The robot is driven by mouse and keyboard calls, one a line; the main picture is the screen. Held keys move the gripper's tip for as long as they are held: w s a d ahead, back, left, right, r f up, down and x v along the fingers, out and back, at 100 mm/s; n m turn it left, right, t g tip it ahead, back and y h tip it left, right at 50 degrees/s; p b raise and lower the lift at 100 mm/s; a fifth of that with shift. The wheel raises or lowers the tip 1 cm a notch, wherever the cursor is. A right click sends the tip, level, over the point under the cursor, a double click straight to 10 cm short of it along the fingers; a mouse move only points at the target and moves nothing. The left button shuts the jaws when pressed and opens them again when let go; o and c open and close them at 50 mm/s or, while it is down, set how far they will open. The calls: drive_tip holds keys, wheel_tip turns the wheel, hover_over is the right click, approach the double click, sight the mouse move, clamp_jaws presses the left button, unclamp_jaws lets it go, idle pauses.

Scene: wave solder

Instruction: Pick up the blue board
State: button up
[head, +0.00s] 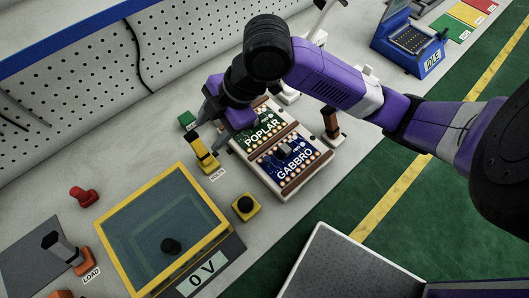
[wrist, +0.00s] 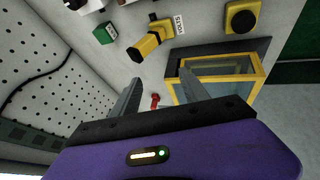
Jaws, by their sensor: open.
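The blue board (head: 297,168), marked GABBRO, lies in a white holder with brown rails on the bench, in the head view. A small dark knob stands up from it. The green board (head: 260,133), marked POPLAR, lies beside it, farther back and partly hidden by my arm. My gripper (head: 205,106) is above the bench, left of the boards and apart from them. In the wrist view my gripper (wrist: 158,90) is open, with nothing between its fingers. The blue board is not clearly visible there.
A yellow and black tool (head: 202,153) at the VOLTS label and a yellow button box (head: 245,207) stand left of the holder. A yellow-framed glass-topped box (head: 222,235) reads 0 V. A red knob (head: 83,195) stands farther left. A perforated wall (head: 100,90) backs the bench.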

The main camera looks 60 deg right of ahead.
sight(287, 147)
drive_tip(key=s+d+f+g+h, duration=0.1)
drive_tip(key=s+d, duration=0.3)
drive_tip(key=s+d+f+g+h, duration=0.1)
drive_tip(key=s+d+f+g, duration=0.1)
drive_tip(key=s+d, duration=0.2)
drive_tip(key=s+d+f+g+h, duration=0.1)
drive_tip(key=s+d+f, duration=0.1)
drive_tip(key=s+d, duration=0.2)
drive_tip(key=shift+d+f+g, duration=0.1)
drive_tip(key=shift+d+g, duration=0.1)
drive_tip(key=shift+g, duration=0.1)
drive_tip(key=shift+s+d+f, duration=0.2)
drive_tip(key=shift+s+f, duration=0.1)
drive_tip(key=shift+f, duration=0.25)
drive_tip(key=shift+s+d+f, duration=0.15)
drive_tip(key=shift+s+f, duration=0.1)
drive_tip(key=shift+f, duration=0.25)
drive_tip(key=shift+f+p, duration=0.6)
drive_tip(key=shift+f, duration=2.35)
clamp_jaws()
